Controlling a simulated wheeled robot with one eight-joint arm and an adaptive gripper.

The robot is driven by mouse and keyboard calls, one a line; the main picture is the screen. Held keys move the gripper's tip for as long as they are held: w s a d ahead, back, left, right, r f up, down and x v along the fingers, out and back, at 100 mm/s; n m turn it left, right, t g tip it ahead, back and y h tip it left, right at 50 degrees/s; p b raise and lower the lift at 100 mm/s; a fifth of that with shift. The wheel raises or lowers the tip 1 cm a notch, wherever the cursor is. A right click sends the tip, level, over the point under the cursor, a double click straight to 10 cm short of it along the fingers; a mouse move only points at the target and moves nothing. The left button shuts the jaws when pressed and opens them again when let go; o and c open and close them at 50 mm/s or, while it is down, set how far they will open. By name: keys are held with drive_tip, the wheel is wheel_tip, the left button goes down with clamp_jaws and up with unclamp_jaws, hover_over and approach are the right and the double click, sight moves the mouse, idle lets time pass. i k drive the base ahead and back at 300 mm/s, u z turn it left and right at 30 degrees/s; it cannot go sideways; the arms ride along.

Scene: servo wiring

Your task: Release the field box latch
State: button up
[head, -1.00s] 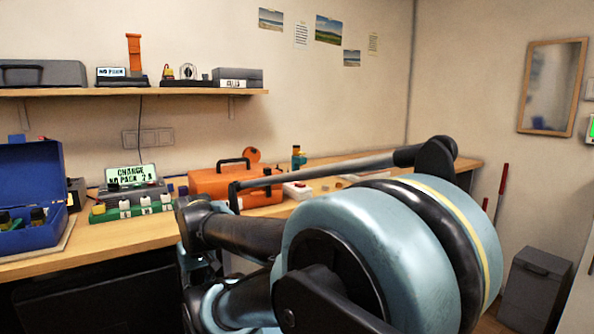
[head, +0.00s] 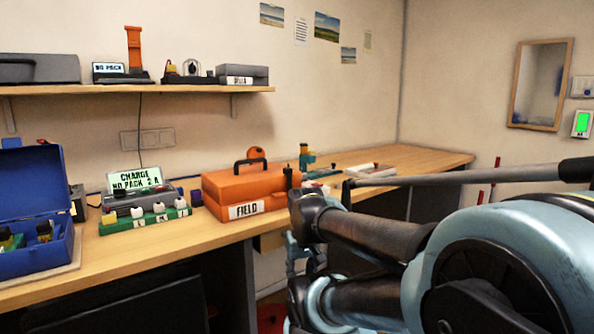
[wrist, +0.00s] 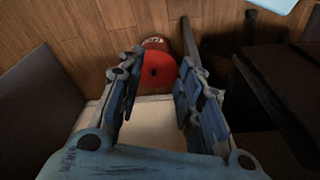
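The field box is an orange case (head: 222,185) with a black top handle and a white FIELD label (head: 246,210) on its front. It sits shut near the front edge of the wooden bench in the head view. I cannot make out its latch. My arm covers the area right of the box. My gripper (wrist: 157,82) is open and empty in the wrist view, with a clear gap between its fingers. It points down toward the floor, apart from the box, which does not show in the wrist view.
An open blue case (head: 38,235) and a green block with white connectors (head: 148,220) stand left of the box. A charger display (head: 136,180) is behind. A shelf (head: 130,89) runs above. A red round object (wrist: 152,72) lies below my gripper.

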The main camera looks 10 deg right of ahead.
sight(288, 172)
drive_tip(key=u, duration=0.7)
drive_tip(key=k, duration=0.5)
drive_tip(key=z, duration=1.05)
